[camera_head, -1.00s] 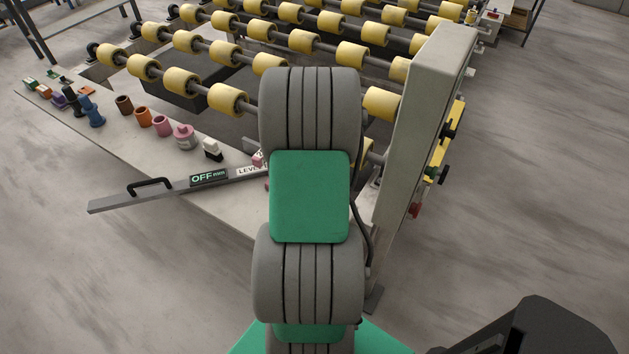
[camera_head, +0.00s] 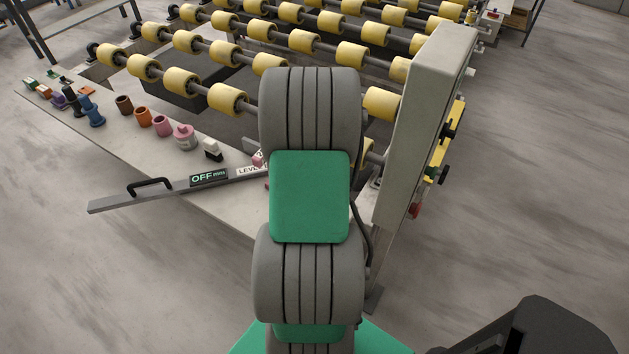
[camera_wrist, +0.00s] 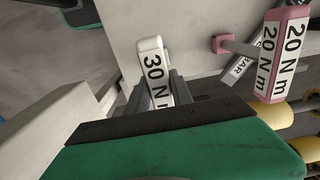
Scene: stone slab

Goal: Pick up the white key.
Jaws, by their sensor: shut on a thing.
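The white key (camera_wrist: 151,50), a block with "30 N m" in black, shows at the upper middle of the wrist view. My gripper (camera_wrist: 158,86) is shut on it, with a grey finger on each side of the block. The lower part of the key is hidden by the gripper body. In the head view my own arm hides both the gripper and this key. I cannot tell whether the key touches the slab or is held clear of it.
A pink "20 N m" key (camera_wrist: 281,58) is close by at the right of the wrist view. In the head view, the level bar (camera_head: 150,190), the pink pot (camera_head: 185,137) and other small pieces lie along the slab (camera_head: 130,150). Yellow rollers (camera_head: 226,98) stand behind.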

